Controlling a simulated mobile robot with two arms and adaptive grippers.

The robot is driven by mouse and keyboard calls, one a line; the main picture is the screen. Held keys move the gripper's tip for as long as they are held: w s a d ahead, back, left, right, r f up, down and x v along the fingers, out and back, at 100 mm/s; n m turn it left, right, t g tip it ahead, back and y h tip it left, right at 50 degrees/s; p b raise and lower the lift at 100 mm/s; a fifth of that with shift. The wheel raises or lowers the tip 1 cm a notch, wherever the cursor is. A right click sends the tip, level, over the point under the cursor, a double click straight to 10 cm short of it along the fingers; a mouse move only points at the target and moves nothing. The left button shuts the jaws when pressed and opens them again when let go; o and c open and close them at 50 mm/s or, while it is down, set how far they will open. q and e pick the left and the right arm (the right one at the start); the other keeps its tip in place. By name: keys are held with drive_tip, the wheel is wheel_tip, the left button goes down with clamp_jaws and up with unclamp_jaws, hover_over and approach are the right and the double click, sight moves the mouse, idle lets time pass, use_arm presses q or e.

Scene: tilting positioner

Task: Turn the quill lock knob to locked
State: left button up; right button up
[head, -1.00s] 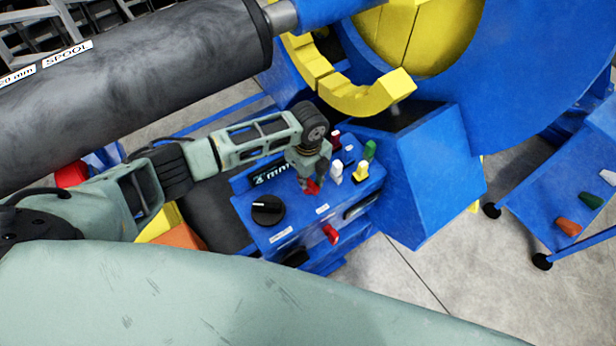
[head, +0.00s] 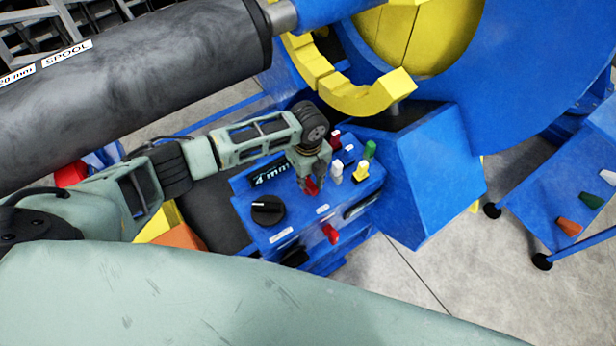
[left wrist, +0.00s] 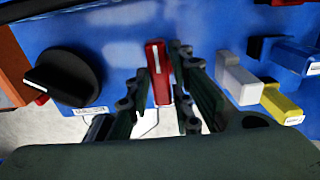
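A red knob with a white line (left wrist: 158,72) stands on the blue control panel (left wrist: 112,32) in the left wrist view. It also shows in the head view (head: 312,186). My left gripper (left wrist: 160,92) is open, with one finger on each side of this red knob; a small gap seems to show on both sides. A round black knob with a white pointer line (left wrist: 65,76) sits to its left, also in the head view (head: 268,210). I cannot read which knob is labelled quill lock. My right gripper is not in view.
White (head: 336,172), yellow (head: 361,173), green (head: 370,150) and other coloured controls stand close right of the gripper. A red control (head: 331,233) sticks out of the panel's front. A large blue machine with a yellow ring (head: 370,97) stands behind. A cart (head: 545,205) is at right.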

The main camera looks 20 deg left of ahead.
sight(308, 181)
use_arm(q)
drive_tip(key=shift+o, duration=1.4)
wheel_tip(308, 181, up, 12)
